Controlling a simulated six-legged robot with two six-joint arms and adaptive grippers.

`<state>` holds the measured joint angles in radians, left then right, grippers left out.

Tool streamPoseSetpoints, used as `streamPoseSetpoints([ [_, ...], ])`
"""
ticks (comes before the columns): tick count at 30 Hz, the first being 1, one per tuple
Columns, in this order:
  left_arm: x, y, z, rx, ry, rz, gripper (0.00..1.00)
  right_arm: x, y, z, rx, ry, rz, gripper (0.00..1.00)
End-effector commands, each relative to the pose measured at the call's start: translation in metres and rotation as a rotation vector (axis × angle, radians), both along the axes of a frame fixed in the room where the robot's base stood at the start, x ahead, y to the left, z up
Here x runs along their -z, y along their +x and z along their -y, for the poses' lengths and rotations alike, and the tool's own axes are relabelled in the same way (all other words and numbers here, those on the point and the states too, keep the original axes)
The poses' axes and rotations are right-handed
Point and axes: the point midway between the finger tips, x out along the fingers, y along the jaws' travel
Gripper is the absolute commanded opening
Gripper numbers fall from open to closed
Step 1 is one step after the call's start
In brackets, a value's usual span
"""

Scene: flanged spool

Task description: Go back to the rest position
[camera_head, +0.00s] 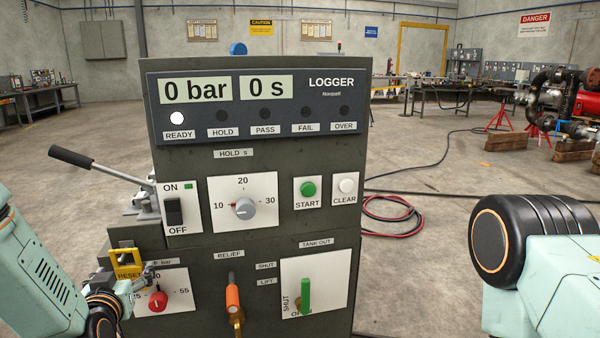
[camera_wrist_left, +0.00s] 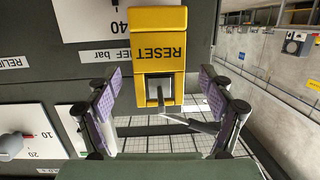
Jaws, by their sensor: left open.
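My left gripper (camera_head: 135,288) is low at the left of the dark logger panel (camera_head: 265,145), in front of the red knob's plate. In the left wrist view its fingers (camera_wrist_left: 165,112) are spread apart with nothing held between them. The yellow RESET piece (camera_wrist_left: 158,45) lies just beyond the fingers; in the head view it (camera_head: 126,258) is partly hidden by my gripper. Whether a finger touches it I cannot tell. My right arm (camera_head: 545,265) shows at the right edge; its gripper is out of view.
The panel carries the black ON/OFF switch (camera_head: 174,211), HOLD knob (camera_head: 244,208), red knob (camera_head: 158,300), orange RELIEF handle (camera_head: 233,298) and green TANK OUT handle (camera_head: 306,295). The READY lamp (camera_head: 177,118) is lit white. A pump lever (camera_head: 95,165) juts left. Open floor lies right.

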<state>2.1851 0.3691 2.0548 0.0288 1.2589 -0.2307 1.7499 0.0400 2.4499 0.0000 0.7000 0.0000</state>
Motion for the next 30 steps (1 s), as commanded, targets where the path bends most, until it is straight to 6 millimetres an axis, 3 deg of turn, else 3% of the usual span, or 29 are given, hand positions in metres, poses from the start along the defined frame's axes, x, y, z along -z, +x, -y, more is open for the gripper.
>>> streamPoseSetpoints([
  [12, -0.014, -0.061, 0.018, 0.0, -0.002, 0.001, 0.81, 0.0, 0.0, 0.0, 0.0, 0.0, 0.0, 0.4],
  [22, -0.024, -0.1, 0.03, 0.001, -0.001, 0.0, 0.81, 0.0, 0.0, 0.0, 0.0, 0.0, 0.0, 0.4],
  [30, -0.016, -0.065, 0.019, -0.001, 0.002, 0.005, 0.81, 0.0, 0.0, 0.0, 0.0, 0.0, 0.0, 0.4],
])
